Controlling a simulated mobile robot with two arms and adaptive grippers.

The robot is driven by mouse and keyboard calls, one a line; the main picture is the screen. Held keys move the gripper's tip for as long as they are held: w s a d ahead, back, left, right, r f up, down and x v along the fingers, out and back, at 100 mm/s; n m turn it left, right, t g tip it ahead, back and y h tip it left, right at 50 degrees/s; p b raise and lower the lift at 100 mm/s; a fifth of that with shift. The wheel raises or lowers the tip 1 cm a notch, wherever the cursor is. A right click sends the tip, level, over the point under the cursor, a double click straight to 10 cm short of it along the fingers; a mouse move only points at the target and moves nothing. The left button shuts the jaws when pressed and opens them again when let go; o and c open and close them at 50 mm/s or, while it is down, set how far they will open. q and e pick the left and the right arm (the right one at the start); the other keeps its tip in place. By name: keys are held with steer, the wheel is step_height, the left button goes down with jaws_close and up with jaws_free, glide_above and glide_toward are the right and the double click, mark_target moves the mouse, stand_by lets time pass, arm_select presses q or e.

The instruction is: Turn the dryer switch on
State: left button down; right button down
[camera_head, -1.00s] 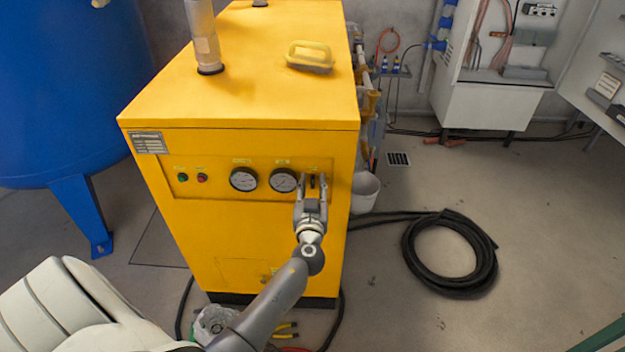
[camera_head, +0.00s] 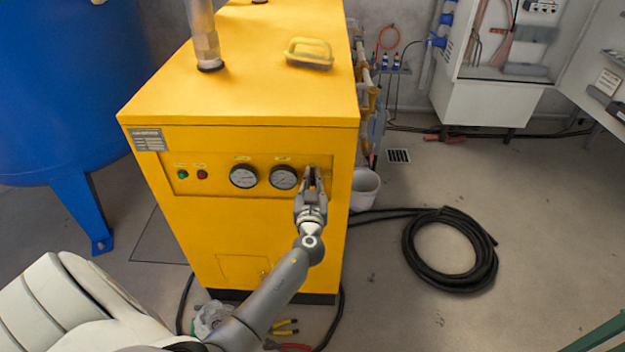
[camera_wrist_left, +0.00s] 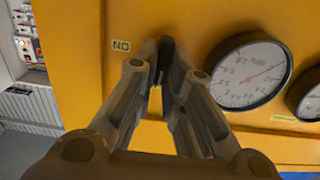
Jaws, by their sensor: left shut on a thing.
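The yellow dryer (camera_head: 230,235) stands in the middle of the head view, its front panel facing me. The panel carries a green and a red button at the left and two round gauges. My left gripper (camera_head: 313,176) is at the panel's right end, just right of the second gauge (camera_head: 284,177). In the left wrist view its fingers (camera_wrist_left: 160,82) are closed on the dark switch (camera_wrist_left: 165,45), which is mostly hidden between the fingertips. A small label (camera_wrist_left: 121,46), which looks like it reads "NO" or upside-down "ON", sits beside the switch. My right gripper is not in view.
A yellow handled tool (camera_head: 309,53) lies on the dryer's top near a vertical pipe (camera_head: 202,35). A blue tank (camera_head: 65,90) stands at the left. A coiled black hose (camera_head: 450,250) and a white bucket (camera_head: 364,190) are on the floor at the right.

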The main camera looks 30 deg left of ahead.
arm_select(q)
steer(key=shift+w+d+f+m+b, duration=0.15)
steer(key=shift+m+b, duration=0.7)
steer(key=shift+m, duration=2.15)
steer(key=shift+w+d+f+m+b, duration=0.2)
steer(key=shift+m+b, duration=0.7)
steer(key=shift+m, duration=2.1)
steer(key=shift+s+d+f+m+b, duration=0.2)
steer(key=shift+m+b, duration=0.65)
steer(key=shift+m, duration=2.15)
steer(key=shift+w+f, duration=0.15)
steer(key=c, duration=1.5)
jaws_free()
